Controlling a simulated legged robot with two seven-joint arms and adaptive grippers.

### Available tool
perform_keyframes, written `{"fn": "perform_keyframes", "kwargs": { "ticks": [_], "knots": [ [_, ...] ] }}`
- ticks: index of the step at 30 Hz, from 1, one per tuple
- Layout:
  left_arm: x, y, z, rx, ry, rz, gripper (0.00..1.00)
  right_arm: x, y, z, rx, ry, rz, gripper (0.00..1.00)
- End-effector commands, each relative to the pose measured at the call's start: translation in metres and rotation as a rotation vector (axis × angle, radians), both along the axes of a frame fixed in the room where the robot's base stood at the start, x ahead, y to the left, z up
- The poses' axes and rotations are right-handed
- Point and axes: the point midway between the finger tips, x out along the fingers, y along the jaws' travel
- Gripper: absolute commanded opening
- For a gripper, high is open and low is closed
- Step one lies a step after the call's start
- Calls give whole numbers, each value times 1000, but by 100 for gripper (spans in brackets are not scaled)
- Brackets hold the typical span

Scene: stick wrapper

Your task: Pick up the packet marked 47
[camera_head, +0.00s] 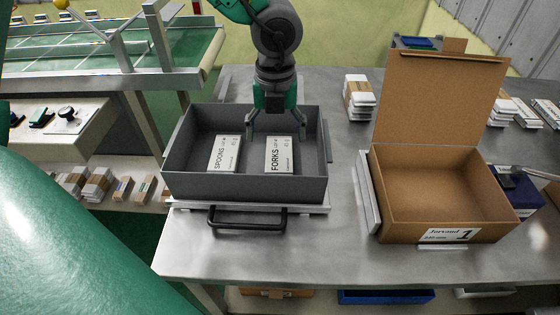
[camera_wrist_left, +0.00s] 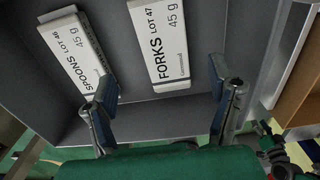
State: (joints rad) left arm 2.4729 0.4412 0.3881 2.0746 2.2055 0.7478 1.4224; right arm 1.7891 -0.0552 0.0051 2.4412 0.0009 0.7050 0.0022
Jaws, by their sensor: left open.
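The packet marked FORKS LOT 47 (camera_head: 279,155) is a flat white box lying in the grey tray (camera_head: 245,190); its label reads clearly in the left wrist view (camera_wrist_left: 158,42). A second white packet, SPOONS LOT 46 (camera_head: 223,154), lies to its left, apart from it; it also shows in the left wrist view (camera_wrist_left: 77,52). My left gripper (camera_head: 275,128) is open and empty over the far side of the tray, pointing down. In the left wrist view its fingers (camera_wrist_left: 163,80) are spread near the FORKS packet's end, apart from it. My right gripper is not in view.
An open cardboard box (camera_head: 435,200) marked 1 stands to the right, its lid raised. The tray has raised walls and a black front handle (camera_head: 247,217). The table front (camera_head: 300,262) is clear.

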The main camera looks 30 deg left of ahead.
Motion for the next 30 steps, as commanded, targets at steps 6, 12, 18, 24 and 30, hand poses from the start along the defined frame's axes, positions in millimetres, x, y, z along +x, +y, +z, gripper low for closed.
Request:
{"fn": "perform_keyframes", "kwargs": {
  "ticks": [6,12,18,24,30],
  "knots": [
    [-1,2,-18,-3,-1,-1,76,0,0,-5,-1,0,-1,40],
    [3,-2,-48,-2,3,-2,76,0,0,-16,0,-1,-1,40],
    [4,-3,-67,-2,0,-1,76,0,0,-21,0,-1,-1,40],
    [4,-5,-67,-1,-2,-1,76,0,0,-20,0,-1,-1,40],
    [4,-3,-67,-3,-2,-1,23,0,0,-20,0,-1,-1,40]
  ]
}}
